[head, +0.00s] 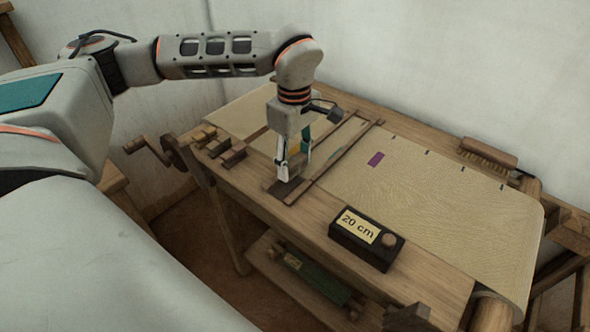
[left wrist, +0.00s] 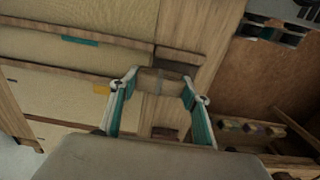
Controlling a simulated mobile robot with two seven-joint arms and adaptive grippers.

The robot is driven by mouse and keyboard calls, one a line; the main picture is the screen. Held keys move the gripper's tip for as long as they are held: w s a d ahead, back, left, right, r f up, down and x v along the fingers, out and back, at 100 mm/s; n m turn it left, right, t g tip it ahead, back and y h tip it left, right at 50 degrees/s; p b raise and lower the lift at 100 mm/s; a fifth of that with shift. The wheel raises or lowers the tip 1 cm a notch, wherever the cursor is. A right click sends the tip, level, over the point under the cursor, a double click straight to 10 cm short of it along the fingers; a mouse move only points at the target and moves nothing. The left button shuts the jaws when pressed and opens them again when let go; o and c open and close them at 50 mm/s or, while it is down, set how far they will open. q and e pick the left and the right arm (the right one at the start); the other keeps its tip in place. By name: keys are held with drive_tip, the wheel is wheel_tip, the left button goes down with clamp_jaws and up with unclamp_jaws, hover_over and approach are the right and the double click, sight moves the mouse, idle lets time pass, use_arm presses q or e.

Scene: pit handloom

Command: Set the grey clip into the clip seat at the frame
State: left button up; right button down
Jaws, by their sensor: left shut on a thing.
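My left gripper (head: 293,170) points down over the wooden side of the loom frame, beside the woven cloth (head: 420,190). In the left wrist view its two fingertips (left wrist: 158,85) are closed on the ends of a small brownish-grey block with a greyer middle band, which looks like the grey clip (left wrist: 159,80). In the head view the fingers mostly hide the clip. A dark flat patch on the frame (head: 283,187), probably the clip seat, lies just below the fingertips. I cannot tell whether the clip touches it. My right gripper is not in view.
A dark box labelled "20 cm" (head: 366,238) stands on the frame to the right. A brush (head: 487,154) lies at the far right edge. A crank (head: 155,150) sticks out at the left. A lower shelf holds a green piece (head: 317,278).

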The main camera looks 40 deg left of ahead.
sight(294, 171)
use_arm(q)
wheel_tip(294, 171, down, 3)
drive_tip(key=shift+r, duration=0.1)
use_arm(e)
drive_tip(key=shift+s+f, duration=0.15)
use_arm(q)
drive_tip(key=shift+f, duration=0.25)
drive_tip(key=o, duration=1)
drive_tip(key=shift+c, duration=0.2)
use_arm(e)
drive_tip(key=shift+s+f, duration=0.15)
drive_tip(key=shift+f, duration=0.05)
